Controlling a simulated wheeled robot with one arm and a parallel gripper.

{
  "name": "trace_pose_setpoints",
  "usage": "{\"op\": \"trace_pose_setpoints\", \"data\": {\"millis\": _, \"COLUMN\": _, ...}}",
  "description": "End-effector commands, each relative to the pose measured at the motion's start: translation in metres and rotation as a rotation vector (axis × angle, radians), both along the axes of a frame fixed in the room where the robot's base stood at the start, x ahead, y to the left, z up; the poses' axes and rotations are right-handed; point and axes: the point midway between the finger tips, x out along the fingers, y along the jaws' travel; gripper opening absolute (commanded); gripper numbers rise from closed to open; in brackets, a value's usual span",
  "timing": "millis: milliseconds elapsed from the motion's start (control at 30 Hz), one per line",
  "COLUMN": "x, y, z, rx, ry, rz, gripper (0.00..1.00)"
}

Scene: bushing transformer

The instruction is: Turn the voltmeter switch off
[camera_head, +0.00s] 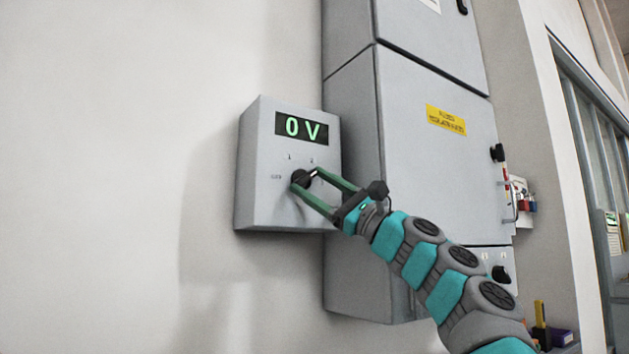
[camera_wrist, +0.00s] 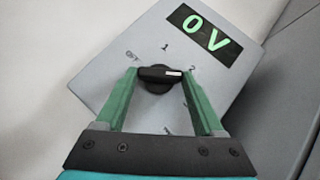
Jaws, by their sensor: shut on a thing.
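The voltmeter (camera_head: 265,200) is a light grey box on the wall, with a dark display (camera_head: 301,128) reading "0 V" in green. Its switch (camera_head: 301,178) is a black rotary knob below the display. In the wrist view the knob (camera_wrist: 158,84) has a bar handle with a white mark at its right end, towards the "2" label. "OFF" lies to the upper left and "1" above. My gripper (camera_head: 308,178) has its green fingers on either end of the handle, shut on it; the wrist view shows the same grip (camera_wrist: 160,76).
A tall grey cabinet (camera_head: 430,150) with a yellow label stands directly right of the voltmeter, behind my arm. The white wall (camera_head: 110,180) to the left is clear. Small items (camera_head: 545,330) sit at the lower right.

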Motion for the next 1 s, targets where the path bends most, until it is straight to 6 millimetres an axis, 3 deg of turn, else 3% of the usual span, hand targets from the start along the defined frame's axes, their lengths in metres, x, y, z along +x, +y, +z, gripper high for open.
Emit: {"op": "trace_pose_setpoints", "data": {"millis": 1000, "x": 0.0010, "y": -0.0021, "z": 0.0032, "rx": -0.146, "ry": -0.100, "rz": -0.002, "gripper": 0.14}}
